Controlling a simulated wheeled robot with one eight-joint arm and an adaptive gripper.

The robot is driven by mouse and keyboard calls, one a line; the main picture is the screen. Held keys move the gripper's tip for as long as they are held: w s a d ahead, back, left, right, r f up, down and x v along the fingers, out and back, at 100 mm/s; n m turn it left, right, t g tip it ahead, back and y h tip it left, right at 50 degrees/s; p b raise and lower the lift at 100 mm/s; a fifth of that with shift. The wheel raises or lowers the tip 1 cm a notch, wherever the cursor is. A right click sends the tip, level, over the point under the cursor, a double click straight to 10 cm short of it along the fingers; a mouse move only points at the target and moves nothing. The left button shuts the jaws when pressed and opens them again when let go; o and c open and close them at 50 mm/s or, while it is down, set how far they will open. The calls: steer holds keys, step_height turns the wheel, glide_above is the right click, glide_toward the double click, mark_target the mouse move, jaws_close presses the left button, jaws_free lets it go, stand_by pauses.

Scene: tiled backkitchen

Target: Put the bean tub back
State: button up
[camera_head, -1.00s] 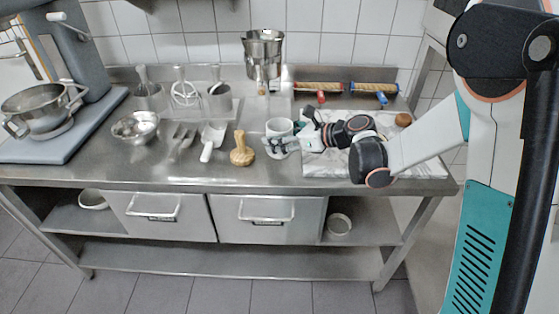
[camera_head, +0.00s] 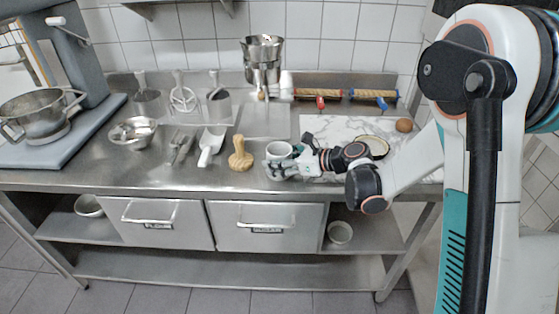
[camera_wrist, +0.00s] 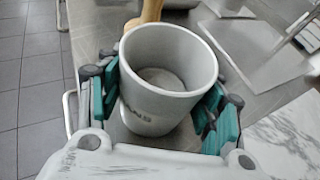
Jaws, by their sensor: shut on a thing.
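The bean tub (camera_head: 279,149) is a white, open-topped round tub near the counter's front edge, just right of a wooden pestle. In the wrist view the bean tub (camera_wrist: 150,108) looks empty inside, with partly readable dark lettering on its side. My gripper (camera_head: 283,166) is shut on it, and the wrist view shows the teal finger pads of my gripper (camera_wrist: 160,105) on either side of its wall. I cannot tell whether the tub's base touches the counter.
A marble board (camera_head: 335,128) is to the right, with a shallow round dish (camera_head: 374,144) partly behind my arm. A metal dispenser (camera_head: 262,62) stands behind. Below are drawers (camera_head: 265,228).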

steer(key=o, duration=1.4)
steer(key=shift+c, duration=0.2)
